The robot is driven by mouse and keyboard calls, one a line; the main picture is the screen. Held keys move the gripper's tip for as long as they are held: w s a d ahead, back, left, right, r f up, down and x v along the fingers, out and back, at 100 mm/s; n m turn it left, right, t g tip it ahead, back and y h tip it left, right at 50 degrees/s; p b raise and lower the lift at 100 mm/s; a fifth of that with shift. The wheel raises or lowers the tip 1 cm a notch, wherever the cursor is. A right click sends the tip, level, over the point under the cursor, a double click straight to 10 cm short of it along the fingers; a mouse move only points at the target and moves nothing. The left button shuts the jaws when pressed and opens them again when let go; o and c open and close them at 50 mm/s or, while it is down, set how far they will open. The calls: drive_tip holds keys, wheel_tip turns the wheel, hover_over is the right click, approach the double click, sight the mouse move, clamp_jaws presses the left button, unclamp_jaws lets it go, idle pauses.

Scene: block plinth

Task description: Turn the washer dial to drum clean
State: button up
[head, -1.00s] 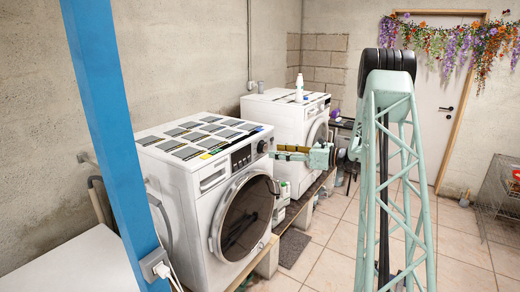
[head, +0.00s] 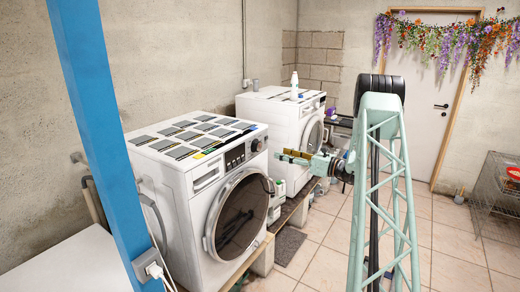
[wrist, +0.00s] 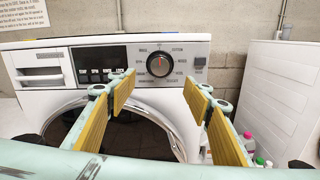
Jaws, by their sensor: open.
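In the head view the dial (head: 257,145) is at the panel's right end. My gripper (wrist: 162,98) is open, its yellow-padded fingers spread wide with nothing between them. The fingers point at the washer front, below and on either side of the dial. In the head view my gripper (head: 279,155) is apart from the dial.
The near washer (head: 198,205) has a round door (head: 238,216) below the panel and dark flat panels on top. A second washer (head: 285,115) stands behind it, with a white bottle (head: 294,83) on top. A blue post (head: 95,120) is at left. Floor at right is open.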

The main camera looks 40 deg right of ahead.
sight(260, 148)
drive_tip(key=shift+w, duration=0.1)
drive_tip(key=shift+p+x, duration=0.5)
drive_tip(key=shift+x, duration=6.3)
drive_tip(key=shift+c, duration=0.7)
drive_tip(key=c, duration=0.7)
